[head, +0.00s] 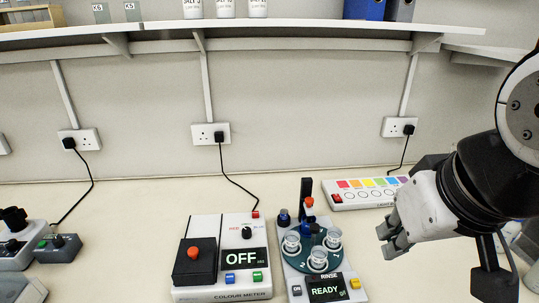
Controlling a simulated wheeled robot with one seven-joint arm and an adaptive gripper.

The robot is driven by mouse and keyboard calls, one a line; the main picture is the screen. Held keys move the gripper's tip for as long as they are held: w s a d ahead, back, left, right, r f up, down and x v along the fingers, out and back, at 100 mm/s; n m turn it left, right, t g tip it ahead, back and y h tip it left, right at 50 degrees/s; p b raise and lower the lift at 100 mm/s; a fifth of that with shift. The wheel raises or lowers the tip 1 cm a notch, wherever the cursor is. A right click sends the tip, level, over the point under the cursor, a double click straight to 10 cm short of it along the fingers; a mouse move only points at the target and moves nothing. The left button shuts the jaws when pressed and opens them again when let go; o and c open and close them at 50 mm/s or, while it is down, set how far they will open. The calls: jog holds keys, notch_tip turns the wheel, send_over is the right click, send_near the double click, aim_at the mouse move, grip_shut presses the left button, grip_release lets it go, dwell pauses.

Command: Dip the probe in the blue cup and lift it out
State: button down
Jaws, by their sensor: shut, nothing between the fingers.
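The rinse unit (285,270) stands right of centre on the bench, its display reading "RINSE READY". Its dark green turntable (301,262) carries clear cups: a left one (291,243), a right one (333,238) and a front one (318,259). I cannot tell which cup is the blue one. A black post (306,188) rises behind the cups, with a red-topped blue part (309,204) by it. I cannot tell whether this is the probe. My gripper (386,242) is shut and empty, to the right of the unit and apart from it.
A colour meter (222,293) reading "OFF" stands just left of the rinse unit. A light box with coloured squares (365,194) lies behind my gripper. Grey devices (60,248) stand at far left. Bare bench lies between them and the meter. A shelf (270,27) runs above.

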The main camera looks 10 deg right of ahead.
jog(key=c, duration=2.4)
grip_release()
jog(key=c, duration=1.8)
grip_release()
jog(key=shift+c, duration=0.2)
jog(key=o, duration=0.4)
jog(key=w+r+n, duration=0.1)
jog(key=w, duration=0.2)
jog(key=w+r+g, duration=0.1)
jog(key=w, duration=0.2)
jog(key=w+r+n, duration=0.1)
jog(key=w, duration=0.3)
jog(key=shift+a+n+g+b, duration=0.1)
jog(key=shift+n+g+b, duration=0.2)
jog(key=shift+o, duration=0.2)
jog(key=n+g+b, duration=0.1)
jog(key=n+g, duration=0.3)
jog(key=n, duration=0.2)
send_over(310, 199)
notch_tip(310, 199, down, 10)
jog(key=r, duration=0.1)
notch_tip(310, 199, down, 14)
jog(key=shift+a+f+p, duration=0.1)
jog(key=shift+p, duration=1.05)
jog(key=shift+c, duration=0.2)
grip_shut()
